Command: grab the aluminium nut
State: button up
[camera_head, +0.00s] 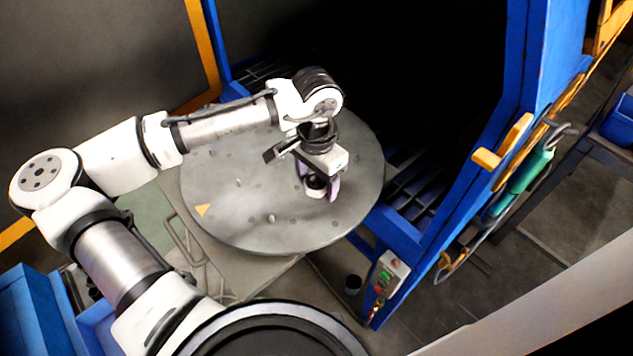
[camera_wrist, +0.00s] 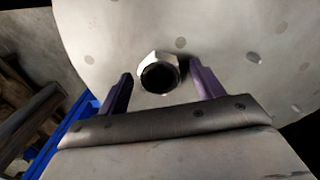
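The aluminium nut (camera_wrist: 158,74) is a silvery hexagonal piece with a dark round hole, on the grey round plate (camera_wrist: 228,28). My gripper (camera_wrist: 160,71) is open, with its two purple fingers on either side of the nut. A small gap shows between each finger and the nut in the wrist view. In the head view my gripper (camera_head: 319,186) points down low over the right part of the plate (camera_head: 240,225). A dark round shape shows between the fingers there, but I cannot clearly tell the nut's outline.
A blue frame (camera_head: 452,175) stands close on the right, with a control box (camera_head: 386,278) near the plate's front right. The dark cabinet opening lies behind.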

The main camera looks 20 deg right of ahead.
jog(key=c, duration=1)
jog(key=shift+c, duration=0.2)
jog(key=shift+r, duration=0.15)
